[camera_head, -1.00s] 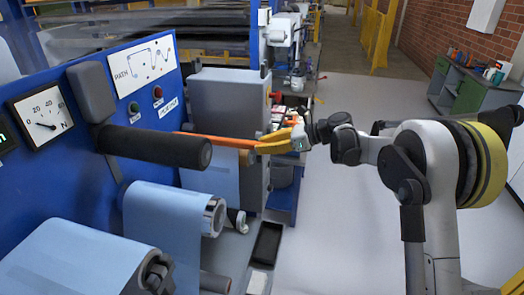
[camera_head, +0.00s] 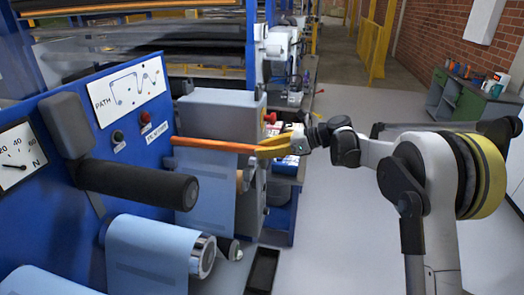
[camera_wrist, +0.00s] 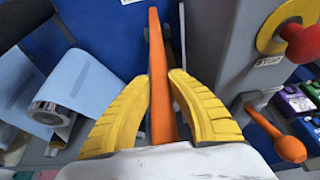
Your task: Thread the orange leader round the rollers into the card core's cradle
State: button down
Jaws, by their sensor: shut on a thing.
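My gripper (camera_head: 268,146) is shut on the orange leader (camera_head: 210,144), a straight bar that reaches left from the fingers towards the blue machine panel. In the wrist view the leader (camera_wrist: 157,50) runs between the two yellow fingers of my gripper (camera_wrist: 160,85). Pale blue film (camera_head: 208,195) hangs below the leader in the head view. A black roller (camera_head: 135,184) sticks out of the panel at left, nearer than the leader. A silver-ended roller (camera_head: 203,258) carries blue film below it. A brown round end (camera_head: 241,180), perhaps the card core, shows below the leader; its cradle is not clear.
The panel bears a PATH diagram (camera_head: 130,88) and a dial (camera_head: 17,157). A grey housing (camera_head: 222,115) stands behind the leader. In the wrist view, a red button (camera_wrist: 302,45) and an orange knob (camera_wrist: 290,148) lie to the right. Open floor (camera_head: 340,220) is at right.

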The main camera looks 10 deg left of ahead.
jog(key=shift+f+b, duration=0.6)
jog(key=shift+f, duration=0.25)
jog(key=shift+f+b, duration=0.6)
jog(key=shift+f, duration=0.3)
jog(key=shift+f+b, duration=0.6)
jog(key=shift+f, duration=0.3)
